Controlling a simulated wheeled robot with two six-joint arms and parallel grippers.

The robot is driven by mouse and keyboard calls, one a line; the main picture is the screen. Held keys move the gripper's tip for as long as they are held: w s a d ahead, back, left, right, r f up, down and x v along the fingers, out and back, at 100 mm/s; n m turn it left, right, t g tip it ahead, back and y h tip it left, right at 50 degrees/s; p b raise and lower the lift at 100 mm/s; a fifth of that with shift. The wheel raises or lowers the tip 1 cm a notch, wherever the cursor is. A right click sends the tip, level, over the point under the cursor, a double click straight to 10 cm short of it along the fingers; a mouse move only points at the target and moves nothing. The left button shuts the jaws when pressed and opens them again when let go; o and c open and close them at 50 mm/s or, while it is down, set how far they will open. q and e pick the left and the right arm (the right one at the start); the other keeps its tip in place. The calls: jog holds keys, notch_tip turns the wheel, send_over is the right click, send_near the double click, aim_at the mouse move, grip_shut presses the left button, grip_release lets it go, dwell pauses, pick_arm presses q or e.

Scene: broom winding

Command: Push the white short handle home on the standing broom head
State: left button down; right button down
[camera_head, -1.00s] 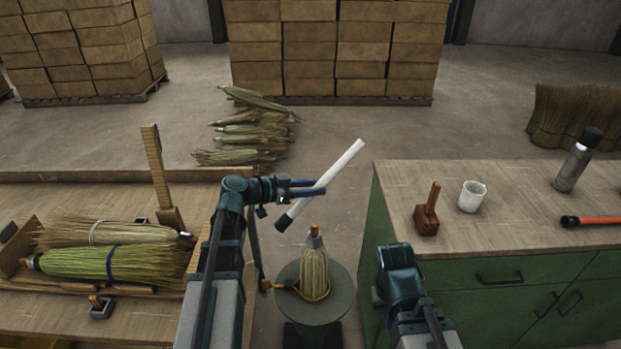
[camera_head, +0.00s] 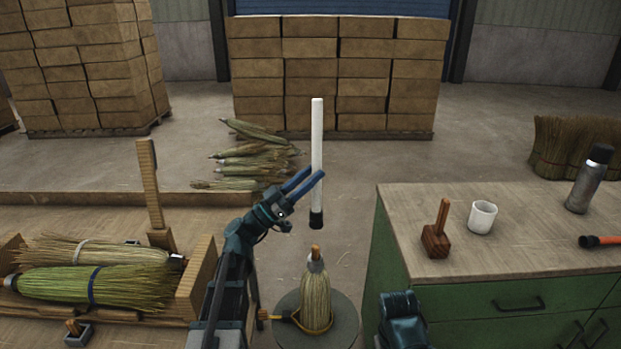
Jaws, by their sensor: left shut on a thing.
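The white short handle (camera_head: 317,135) stands upright in the air, its black socket end (camera_head: 316,219) pointing down. My left gripper (camera_head: 314,178) is shut on it a little below its middle. The standing broom head (camera_head: 316,292) is upright on a round grey stand (camera_head: 345,326), with a wooden peg (camera_head: 315,252) at its top. The black end hangs a short way above this peg, apart from it and roughly in line. My right arm shows at the bottom, right of the stand; its fingertips are not in view.
A green workbench (camera_head: 480,271) at the right holds a wooden mallet (camera_head: 437,238), a white cup (camera_head: 482,217) and a grey flask (camera_head: 589,180). At the left, a wooden tray (camera_head: 200,277) holds broom heads. Stacked boxes stand behind.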

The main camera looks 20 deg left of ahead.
aim_at(311, 216)
pick_arm(q)
jog(key=shift+f, duration=0.15)
jog(key=shift+f+b, duration=4.7)
jog(key=shift+b, duration=0.05)
jog(key=shift+f+b, duration=0.85)
jog(key=shift+c, duration=2.2)
grip_release()
jog(key=shift+f, duration=0.1)
jog(key=b+v, duration=0.4)
jog(key=v, duration=0.3)
jog(key=shift+a, duration=0.25)
jog(key=shift+s+f, duration=0.1)
jog(key=shift+s, duration=0.05)
